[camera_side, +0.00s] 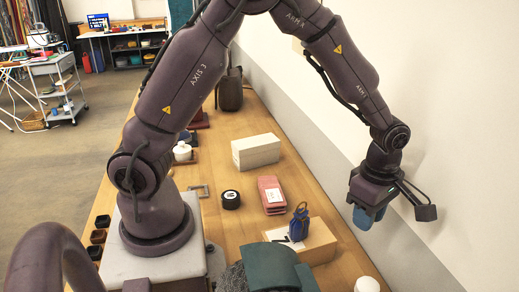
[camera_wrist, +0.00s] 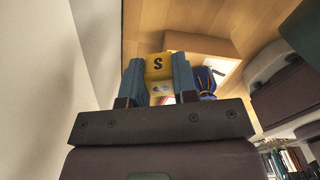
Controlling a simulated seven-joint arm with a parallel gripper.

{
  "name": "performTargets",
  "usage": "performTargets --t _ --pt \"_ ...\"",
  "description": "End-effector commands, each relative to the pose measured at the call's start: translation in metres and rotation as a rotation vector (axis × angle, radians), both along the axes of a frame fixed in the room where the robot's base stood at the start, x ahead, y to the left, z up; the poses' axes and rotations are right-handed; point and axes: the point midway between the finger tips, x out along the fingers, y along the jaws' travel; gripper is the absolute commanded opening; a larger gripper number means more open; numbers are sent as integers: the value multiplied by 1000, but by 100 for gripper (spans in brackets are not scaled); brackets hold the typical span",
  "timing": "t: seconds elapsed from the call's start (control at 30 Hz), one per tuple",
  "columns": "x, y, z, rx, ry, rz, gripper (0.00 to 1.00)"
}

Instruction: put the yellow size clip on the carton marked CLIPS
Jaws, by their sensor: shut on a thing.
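My gripper (camera_wrist: 157,72) has its two blue fingers shut on the yellow size clip (camera_wrist: 158,64), which bears a black S. In the side view my gripper (camera_side: 368,217) hangs in the air at the right, near the wall, above and right of a brown carton (camera_side: 318,243); the clip is hidden there by the fingers. The carton has a white label with a dark mark, too small to read. A dark blue pouch (camera_side: 299,222) with a loop appears to stand on the carton's left part. The pouch also shows in the wrist view (camera_wrist: 207,80), right of my fingers.
A pink package (camera_side: 271,195), a black tape roll (camera_side: 231,200) and pale stacked boxes (camera_side: 256,151) stand on the wooden table behind the carton. A teal folded thing (camera_side: 272,265) lies left of the carton. A white round item (camera_side: 367,285) is in front. The wall runs along the right.

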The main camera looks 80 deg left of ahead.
Motion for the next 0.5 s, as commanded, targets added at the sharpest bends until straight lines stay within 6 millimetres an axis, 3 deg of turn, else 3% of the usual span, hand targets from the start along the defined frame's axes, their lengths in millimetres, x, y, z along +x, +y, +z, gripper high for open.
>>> performTargets --t 0.03,0.27,0.5 --pt "1 25 6 0 -2 50 5" --pt "-12 131 30 0 -3 261 5" --pt "-65 248 54 0 -1 565 5"
